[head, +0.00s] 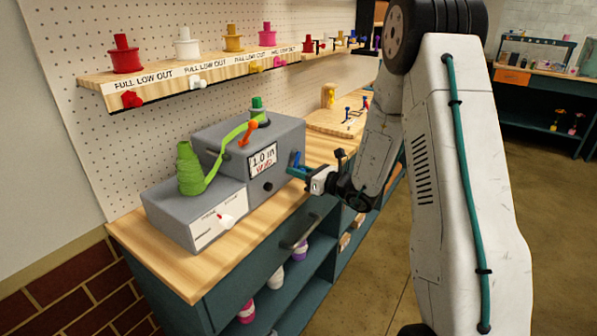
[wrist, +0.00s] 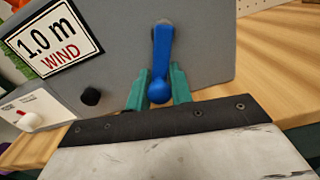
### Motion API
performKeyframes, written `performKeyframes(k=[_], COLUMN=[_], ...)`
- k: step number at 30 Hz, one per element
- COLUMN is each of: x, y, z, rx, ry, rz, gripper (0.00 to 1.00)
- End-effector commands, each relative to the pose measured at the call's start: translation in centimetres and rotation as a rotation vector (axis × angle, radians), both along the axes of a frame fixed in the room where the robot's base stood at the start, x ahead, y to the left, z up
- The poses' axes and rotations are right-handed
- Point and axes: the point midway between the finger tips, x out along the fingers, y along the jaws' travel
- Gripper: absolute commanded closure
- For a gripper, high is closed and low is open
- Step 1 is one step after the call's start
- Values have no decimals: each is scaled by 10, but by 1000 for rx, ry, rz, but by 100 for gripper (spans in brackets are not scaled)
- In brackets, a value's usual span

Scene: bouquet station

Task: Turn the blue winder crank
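The blue winder crank (wrist: 161,60) is on the front face of the grey winder box (head: 205,133), with its arm hanging down and its rounded handle at the bottom. It also shows in the head view (head: 297,160), partly hidden by my gripper. My gripper (wrist: 160,88) has its teal fingers on both sides of the handle, with no clear gap, and looks shut on it. In the head view my gripper (head: 298,172) is at the right side of the box front. A "1.0 m WIND" sign (wrist: 52,38) and a black knob (wrist: 90,96) are left of the crank.
A green ribbon roll (head: 189,168) stands on a lower grey unit with a red-and-white switch (head: 226,220). An orange lever (head: 248,133) is atop the box. A shelf of spools (head: 215,69) hangs above. Bare wooden counter (head: 190,275) lies in front.

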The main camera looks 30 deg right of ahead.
Motion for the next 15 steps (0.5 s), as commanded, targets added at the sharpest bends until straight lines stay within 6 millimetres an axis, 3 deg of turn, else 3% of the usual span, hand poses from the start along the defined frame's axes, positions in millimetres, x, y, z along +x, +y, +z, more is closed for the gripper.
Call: performKeyframes(k=[15], x=[-3], y=[6], z=[4], rx=[114], ry=[65], rz=[4], gripper=[100])
